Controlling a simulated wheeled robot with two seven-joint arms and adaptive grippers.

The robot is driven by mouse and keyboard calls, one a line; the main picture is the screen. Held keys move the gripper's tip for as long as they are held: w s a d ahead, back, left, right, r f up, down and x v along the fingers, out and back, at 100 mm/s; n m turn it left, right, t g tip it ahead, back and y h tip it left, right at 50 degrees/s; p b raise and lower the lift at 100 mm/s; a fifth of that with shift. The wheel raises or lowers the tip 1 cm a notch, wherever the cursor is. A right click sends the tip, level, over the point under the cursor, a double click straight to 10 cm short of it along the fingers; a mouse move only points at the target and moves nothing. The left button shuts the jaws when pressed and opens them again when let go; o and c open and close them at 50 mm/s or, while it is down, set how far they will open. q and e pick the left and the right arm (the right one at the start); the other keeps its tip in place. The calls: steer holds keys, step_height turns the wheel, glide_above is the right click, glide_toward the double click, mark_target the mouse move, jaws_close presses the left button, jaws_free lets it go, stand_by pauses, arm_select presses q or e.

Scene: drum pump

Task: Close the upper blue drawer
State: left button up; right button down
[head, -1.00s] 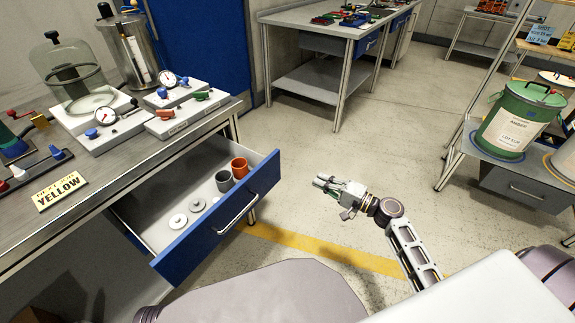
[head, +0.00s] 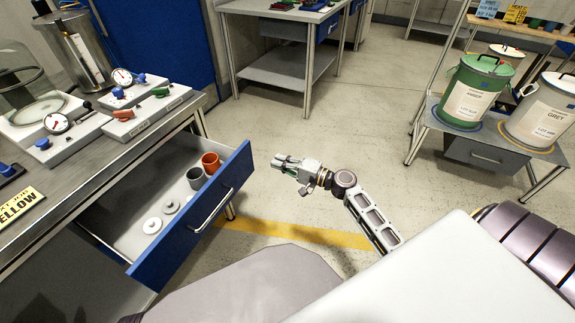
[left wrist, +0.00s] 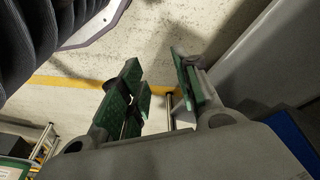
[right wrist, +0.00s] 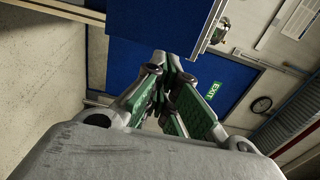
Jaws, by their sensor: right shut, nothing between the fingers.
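The upper blue drawer (head: 172,252) is pulled out from under the bench at the left in the head view. Its metal handle (head: 211,207) is on the blue front. My right gripper (head: 279,160) is shut and empty. It is to the right of the drawer front, apart from it, pointing left.
The drawer holds an orange cup (head: 211,163), a grey cup (head: 195,178) and white discs (head: 152,225). Gauges and a glass vessel stand on the bench top (head: 85,185). A shelf with green (head: 470,95) and grey drums stands at the right. The floor between is clear.

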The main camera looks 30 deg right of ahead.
arm_select(q)
steer(key=shift+d+r, duration=0.1)
steer(key=shift+r, duration=0.2)
arm_select(e)
steer(key=x, duration=0.8)
arm_select(q)
steer(key=shift+s+f+b, duration=0.1)
steer(key=shift+f+b, duration=0.05)
steer(key=shift+b, duration=0.15)
arm_select(e)
steer(key=shift+w+a, duration=0.15)
steer(key=shift+w, duration=0.05)
